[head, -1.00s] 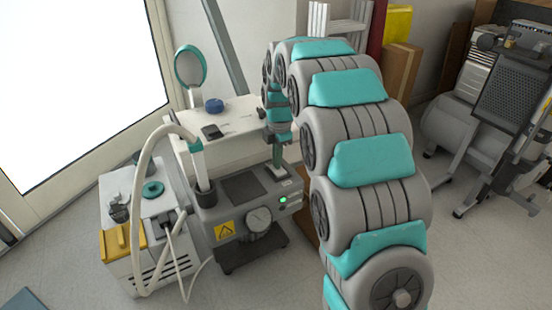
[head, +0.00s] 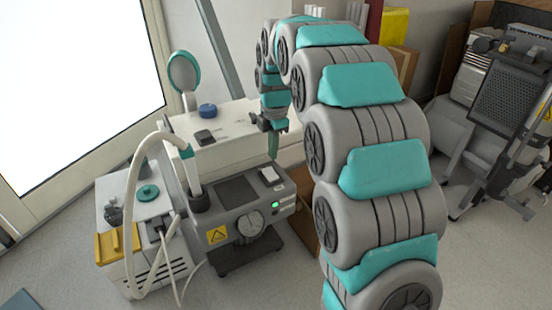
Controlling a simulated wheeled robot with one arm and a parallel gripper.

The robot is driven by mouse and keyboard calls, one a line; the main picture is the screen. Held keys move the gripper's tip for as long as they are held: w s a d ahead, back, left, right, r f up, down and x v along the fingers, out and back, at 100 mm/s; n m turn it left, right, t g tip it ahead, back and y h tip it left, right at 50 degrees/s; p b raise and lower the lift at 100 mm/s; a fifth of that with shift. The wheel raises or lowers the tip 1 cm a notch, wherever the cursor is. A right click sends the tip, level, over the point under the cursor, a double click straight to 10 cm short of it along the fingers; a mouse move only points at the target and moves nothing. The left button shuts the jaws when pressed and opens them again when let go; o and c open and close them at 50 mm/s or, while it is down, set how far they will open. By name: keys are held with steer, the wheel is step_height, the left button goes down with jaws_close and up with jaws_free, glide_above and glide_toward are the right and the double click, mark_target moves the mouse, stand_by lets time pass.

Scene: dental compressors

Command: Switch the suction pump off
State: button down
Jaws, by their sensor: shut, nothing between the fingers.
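The suction pump appears to be the grey unit (head: 235,225) with a round dial gauge, a yellow warning label and a hose at its left. A green light (head: 276,205) on its front is lit. A white rocker switch (head: 270,175) sits on the right part of its top; I cannot tell which way it is tipped. My gripper (head: 273,156) is shut and empty, pointing down just above and behind the switch, apparently apart from it. My arm covers the area right of the pump.
A white cabinet (head: 225,126) with a blue knob, a small dark box and a round mirror stands behind the pump. A white unit (head: 115,220) with a yellow part and hoses stands at the left. Another machine (head: 500,110) stands at the far right. Floor in front is clear.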

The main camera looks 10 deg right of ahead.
step_height(320, 180, up, 8)
glide_above(269, 170)
steer(key=s, duration=0.4)
steer(key=shift+w+d+f+p, duration=0.2)
steer(key=shift+w+d+p, duration=0.1)
steer(key=shift+d, duration=0.1)
steer(key=w+p, duration=0.1)
steer(key=p, duration=0.7)
steer(key=shift+w+a+p, duration=0.1)
steer(key=shift+p, duration=0.2)
steer(key=f, duration=0.4)
steer(key=w+f, duration=0.1)
steer(key=f, duration=0.9)
steer(key=shift+w+a+p, duration=0.3)
steer(key=shift+w+p, duration=0.05)
steer(key=shift+p, duration=0.05)
